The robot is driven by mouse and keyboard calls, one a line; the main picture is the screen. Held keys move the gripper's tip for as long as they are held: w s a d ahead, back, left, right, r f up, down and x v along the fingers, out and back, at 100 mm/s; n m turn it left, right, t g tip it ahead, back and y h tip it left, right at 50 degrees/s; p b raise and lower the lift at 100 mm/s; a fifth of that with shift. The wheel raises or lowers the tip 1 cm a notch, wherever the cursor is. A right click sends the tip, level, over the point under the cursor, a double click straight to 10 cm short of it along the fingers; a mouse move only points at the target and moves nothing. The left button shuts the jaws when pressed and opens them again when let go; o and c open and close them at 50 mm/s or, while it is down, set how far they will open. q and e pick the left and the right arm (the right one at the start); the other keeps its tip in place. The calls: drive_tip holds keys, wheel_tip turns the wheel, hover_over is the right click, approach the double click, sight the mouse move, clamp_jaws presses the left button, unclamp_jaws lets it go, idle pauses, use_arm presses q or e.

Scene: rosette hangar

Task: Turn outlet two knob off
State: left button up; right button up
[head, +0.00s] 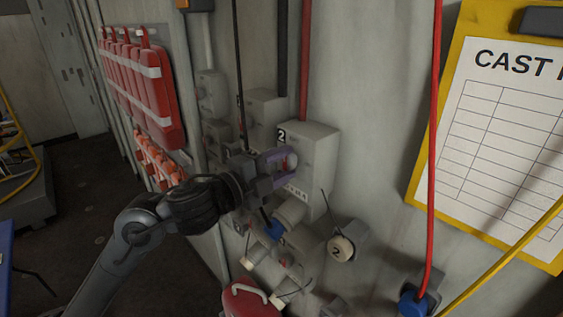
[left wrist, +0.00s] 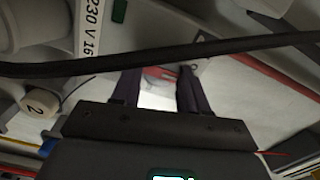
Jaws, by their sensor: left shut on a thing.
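The grey outlet two box (head: 322,150) is on the wall, with a black "2" tag at its top left corner. My left gripper (head: 283,161) reaches it from the left. Its purple fingers are shut on the knob (head: 291,162) on the box's front, of which a small red and pale part shows. In the left wrist view the knob (left wrist: 162,73) shows red between the two dark fingers (left wrist: 160,88). The fingers hide much of it, and I cannot read its setting. My right gripper is in neither view.
A round cap tagged "2" (head: 342,249) hangs below the box. A red cable (head: 434,140) runs down to a blue plug (head: 412,303). A dark cable (left wrist: 220,47) crosses close in the left wrist view. Red canisters (head: 140,90) hang at left.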

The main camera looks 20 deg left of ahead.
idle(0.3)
use_arm(q)
drive_tip(key=o, duration=1.1)
drive_tip(key=shift+c, duration=0.2)
drive_tip(key=shift+s, duration=0.1)
drive_tip(key=b+v, duration=0.2)
drive_tip(key=v, duration=0.8)
drive_tip(key=shift+s+a+b, duration=0.25)
drive_tip(key=shift+b, duration=0.15)
